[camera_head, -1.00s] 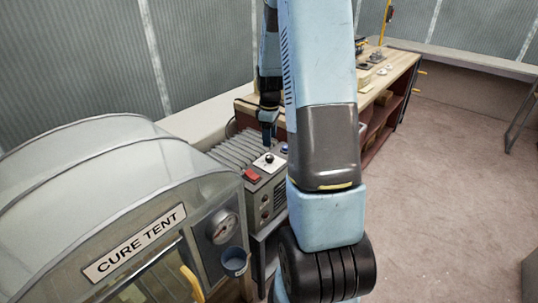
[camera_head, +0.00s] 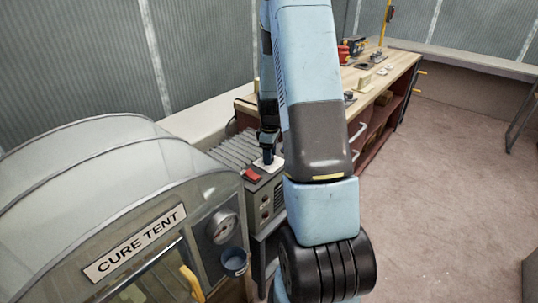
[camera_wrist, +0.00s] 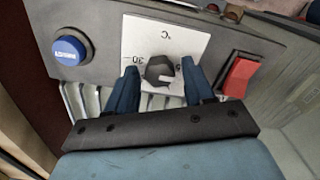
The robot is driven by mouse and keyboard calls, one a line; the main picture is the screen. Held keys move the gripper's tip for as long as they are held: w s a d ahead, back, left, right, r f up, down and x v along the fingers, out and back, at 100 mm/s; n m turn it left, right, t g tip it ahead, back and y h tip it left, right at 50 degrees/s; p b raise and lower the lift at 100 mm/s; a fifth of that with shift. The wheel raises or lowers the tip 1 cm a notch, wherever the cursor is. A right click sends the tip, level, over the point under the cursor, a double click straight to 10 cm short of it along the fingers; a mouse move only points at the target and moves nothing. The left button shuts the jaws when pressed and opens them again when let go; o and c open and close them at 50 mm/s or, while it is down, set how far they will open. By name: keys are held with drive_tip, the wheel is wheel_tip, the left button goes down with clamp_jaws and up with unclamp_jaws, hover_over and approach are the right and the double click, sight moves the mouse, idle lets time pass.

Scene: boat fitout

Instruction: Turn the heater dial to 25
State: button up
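The heater dial (camera_wrist: 160,71) is a dark faceted knob on a white scale plate (camera_wrist: 192,45) marked °C, with 30 at its left and a partly hidden 5 at its right. A pale mark shows on the knob, but I cannot read its setting for sure. My gripper (camera_wrist: 160,84) is open, with one blue finger on each side of the dial and a narrow gap seen at each. In the head view my gripper (camera_head: 267,151) is down at the scale plate (camera_head: 265,164) and hides the dial. The heater (camera_head: 265,200) is a grey ribbed box.
A blue button (camera_wrist: 69,50) and a red switch (camera_wrist: 240,75) flank the dial plate. The cure tent (camera_head: 90,200) stands at the left, close to the heater. A wooden workbench (camera_head: 395,72) with items on it runs behind. The floor at right is clear.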

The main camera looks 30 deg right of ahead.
drive_tip(key=c, duration=0.9)
drive_tip(key=shift+a, duration=0.2)
drive_tip(key=shift+d, duration=0.15)
